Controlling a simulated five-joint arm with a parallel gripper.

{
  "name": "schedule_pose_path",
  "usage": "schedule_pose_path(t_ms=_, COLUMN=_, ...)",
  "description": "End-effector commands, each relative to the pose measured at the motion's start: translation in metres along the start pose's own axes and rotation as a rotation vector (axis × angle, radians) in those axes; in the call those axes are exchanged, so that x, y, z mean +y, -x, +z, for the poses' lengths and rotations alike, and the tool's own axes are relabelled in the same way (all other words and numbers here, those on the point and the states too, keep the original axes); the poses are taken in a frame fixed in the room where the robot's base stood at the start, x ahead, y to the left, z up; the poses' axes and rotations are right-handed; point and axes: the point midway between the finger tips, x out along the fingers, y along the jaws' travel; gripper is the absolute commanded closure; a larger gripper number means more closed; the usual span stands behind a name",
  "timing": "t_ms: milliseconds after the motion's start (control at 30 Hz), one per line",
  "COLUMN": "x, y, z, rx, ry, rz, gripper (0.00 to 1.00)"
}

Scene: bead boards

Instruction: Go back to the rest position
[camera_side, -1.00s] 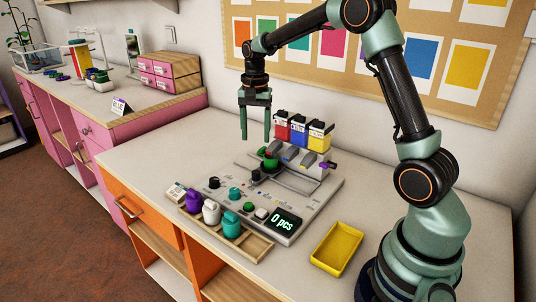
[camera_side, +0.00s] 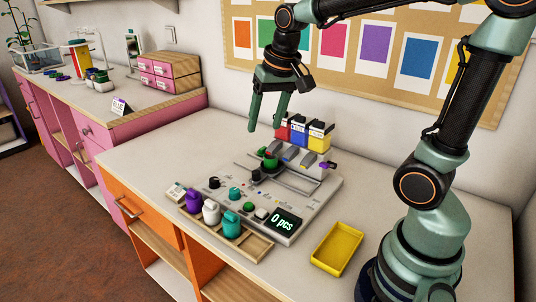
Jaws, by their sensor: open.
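My gripper (camera_side: 265,126) is open and empty. It hangs in the air above the back left of the grey bead board (camera_side: 320,200), its two green fingers tilted down and apart from everything. The board stands on the white table and has a dark display (camera_side: 285,221) reading "0 pcs". A green piece (camera_side: 270,162) and several small knobs sit on the board.
Red, blue and yellow bins (camera_side: 318,134) stand behind the board, close to the right of my fingers. A wooden tray (camera_side: 256,247) with purple, white and teal bottles lies at the front. A yellow tray (camera_side: 337,248) sits at the right. The table's left part is clear.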

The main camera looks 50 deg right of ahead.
Motion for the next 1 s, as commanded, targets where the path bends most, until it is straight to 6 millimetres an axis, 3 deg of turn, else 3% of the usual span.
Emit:
schedule_pose_path(t_ms=200, x=-0.002, y=0.018, z=0.048, rx=0.102, ry=0.243, rz=-0.048, gripper=0.38)
schedule_pose_path(t_ms=400, x=-0.001, y=0.02, z=0.077, rx=0.169, ry=0.402, rz=-0.071, gripper=0.38)
schedule_pose_path(t_ms=600, x=0.0, y=0.018, z=0.086, rx=0.192, ry=0.457, rz=-0.076, gripper=0.38)
schedule_pose_path(t_ms=1000, x=0.0, y=0.018, z=0.086, rx=0.192, ry=0.457, rz=-0.076, gripper=0.38)
